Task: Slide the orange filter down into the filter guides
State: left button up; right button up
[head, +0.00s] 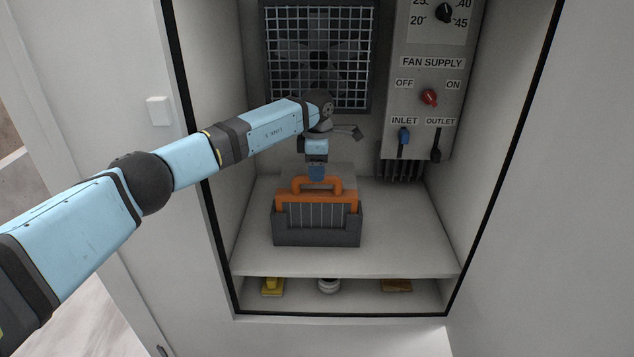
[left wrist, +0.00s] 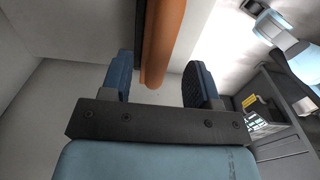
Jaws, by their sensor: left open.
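The orange filter (head: 290,201) has an orange frame with a raised handle and grey pleats. It stands upright inside the dark grey filter guides (head: 318,239) on the cabinet shelf. The front of the guides hides its lower part, so I cannot tell exactly how deep it sits. My left gripper (head: 317,174) is just above the handle. In the left wrist view, the blue fingers of my left gripper (left wrist: 162,82) are apart, with the orange handle (left wrist: 162,40) between them and a gap beside it.
The cabinet shelf (head: 405,240) has free room right of the guides. A fan grille (head: 290,85) and a control panel (head: 415,80) with knobs and levers are behind. A lower shelf holds a yellow object (head: 272,287), a white round object (head: 328,285) and a brown block (head: 397,286).

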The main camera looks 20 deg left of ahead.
pick_arm(q)
notch_tip(320, 180, up, 8)
jog(key=shift+r, duration=0.2)
jog(key=shift+f, duration=0.1)
dwell(0.3)
